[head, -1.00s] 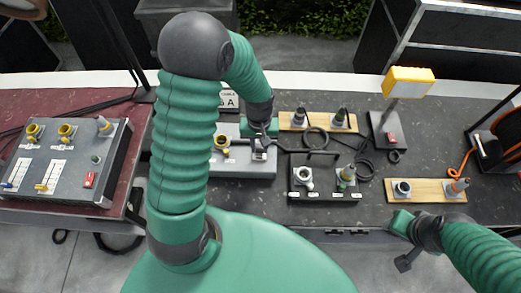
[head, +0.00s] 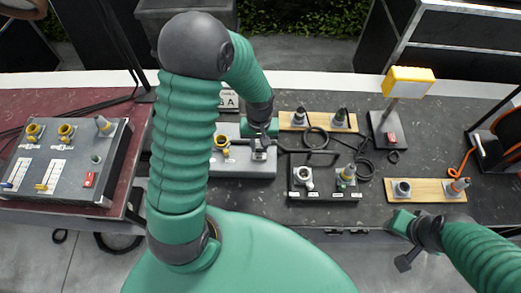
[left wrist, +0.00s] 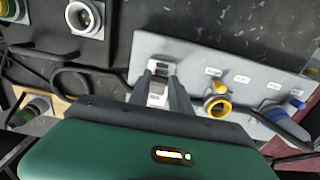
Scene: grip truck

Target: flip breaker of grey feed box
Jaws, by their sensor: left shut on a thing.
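The grey feed box (head: 262,172) lies on the dark table, left of the middle in the head view, partly hidden behind my left arm. It also fills the middle right of the left wrist view (left wrist: 195,62), with a yellow socket (left wrist: 217,105), a blue plug (left wrist: 292,105) and white labels. Its breaker (left wrist: 157,92) sits at the left end of the box there, between my fingers. My left gripper (head: 259,152) is over the box's right end, shut on the breaker. The lever's position is hidden. My right gripper (head: 405,243) hangs at the table's front edge, away from the box.
A black box with sockets (head: 325,192) stands just right of the grey feed box. Wooden boards with plugs (head: 427,192), loose black cable (head: 365,168) and a yellow lamp (head: 408,82) are farther right. A larger grey panel (head: 75,160) lies at left.

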